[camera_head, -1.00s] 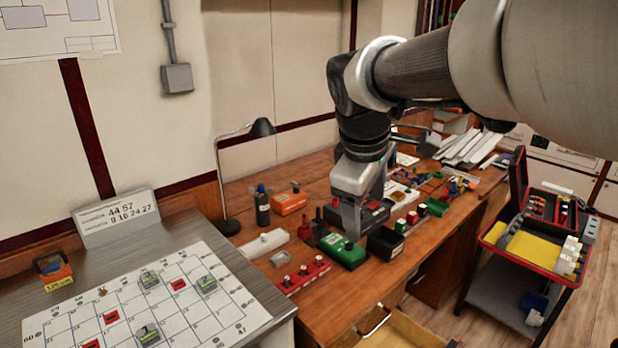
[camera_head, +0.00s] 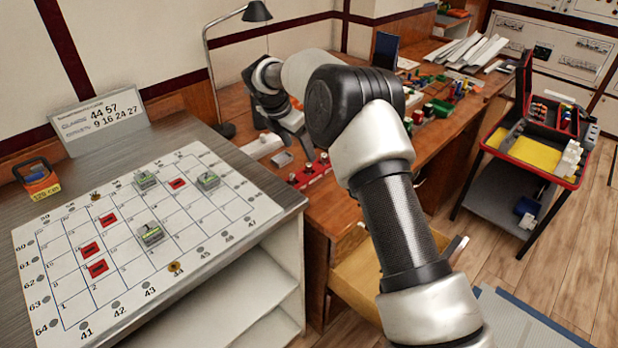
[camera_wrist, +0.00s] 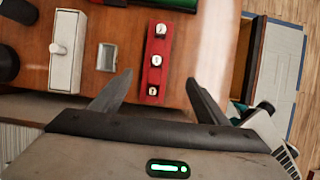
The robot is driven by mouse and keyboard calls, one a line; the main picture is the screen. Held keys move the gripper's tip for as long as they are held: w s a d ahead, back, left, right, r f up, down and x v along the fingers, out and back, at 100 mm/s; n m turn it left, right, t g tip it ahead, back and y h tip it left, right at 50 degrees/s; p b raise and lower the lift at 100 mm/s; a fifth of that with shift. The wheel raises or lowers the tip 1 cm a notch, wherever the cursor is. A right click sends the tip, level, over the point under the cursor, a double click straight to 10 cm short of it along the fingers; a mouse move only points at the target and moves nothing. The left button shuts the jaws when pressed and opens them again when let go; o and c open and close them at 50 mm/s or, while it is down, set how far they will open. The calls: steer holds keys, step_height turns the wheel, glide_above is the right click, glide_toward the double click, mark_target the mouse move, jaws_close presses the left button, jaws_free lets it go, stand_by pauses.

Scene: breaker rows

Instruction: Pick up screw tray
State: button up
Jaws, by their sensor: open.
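In the wrist view my gripper (camera_wrist: 157,82) is open, with its fingers apart and empty. A long red holder (camera_wrist: 155,68) with three pale-topped round pieces lies on the wooden desk between the fingertips' lines; contact is not visible. It also shows in the head view (camera_head: 312,174), just below my gripper (camera_head: 307,154). A small silver-grey rectangular tray (camera_wrist: 107,57) lies to its left, just past the left fingertip; it also shows in the head view (camera_head: 281,159). I cannot tell for certain which of these is the screw tray.
A green object (camera_wrist: 176,3) lies behind the red holder. The desk edge is close on the right, above an open drawer (camera_head: 358,285). A gridded board (camera_head: 120,240) fills the left bench.

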steer(key=b, duration=0.1)
glide_above(307, 171)
steer(key=s, duration=0.1)
steer(key=f, duration=0.6)
steer(key=shift+s+a+f, duration=0.15)
steer(key=shift+a+f, duration=0.2)
steer(key=shift+f, duration=0.05)
steer(key=shift+a+b+x, duration=0.2)
steer(key=shift+b+x, duration=0.15)
steer(key=shift+x, duration=1)
steer(key=shift+a+b+x, duration=0.2)
steer(key=shift+b+x, duration=0.1)
steer(key=shift+x, duration=1.05)
steer(key=c, duration=1.3)
